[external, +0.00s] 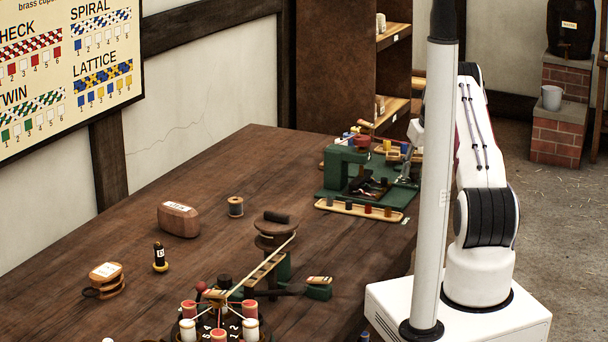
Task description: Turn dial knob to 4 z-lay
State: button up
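I cannot make out the dial knob or a 4 z-lay mark in the external view. A green machine (345,165) stands on a green base at the far right of the table, with small coloured parts around it too small to read. In the foreground a dark round plate (236,335) carries white numbers and several red and white bobbins; its lower part is cut off by the frame. My white arm rises at the right, partly behind a pale post.
The wooden table (190,270) holds a wooden block (178,219), a spool (235,206), a dark bobbin (160,257) and a small wooden piece (105,279). A wooden arm with a strand (268,265) reaches over the plate. The table's left back area is clear.

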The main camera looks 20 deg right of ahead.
grip_shut()
jog(key=shift+a+m+h, duration=0.1)
jog(key=shift+m+h, duration=0.2)
jog(key=shift+m, duration=0.5)
jog(key=shift+a+m+g+h, duration=0.15)
jog(key=shift+m+h, duration=0.3)
jog(key=shift+m, duration=0.65)
jog(key=shift+d+m+g+h, duration=0.15)
jog(key=shift+m+h, duration=0.3)
jog(key=shift+m, duration=0.65)
jog(key=shift+w+a+f+m+g+h, duration=0.1)
jog(key=shift+m+g+h, duration=0.25)
jog(key=shift+m, duration=0.8)
jog(key=shift+a+m+g+h, duration=0.1)
jog(key=shift+m+g+h, duration=0.2)
jog(key=shift+m, duration=0.85)
jog(key=shift+m+g, duration=0.25)
jog(key=shift+m, duration=0.55)
jog(key=shift+m+h, duration=0.25)
jog(key=shift+m, duration=0.05)
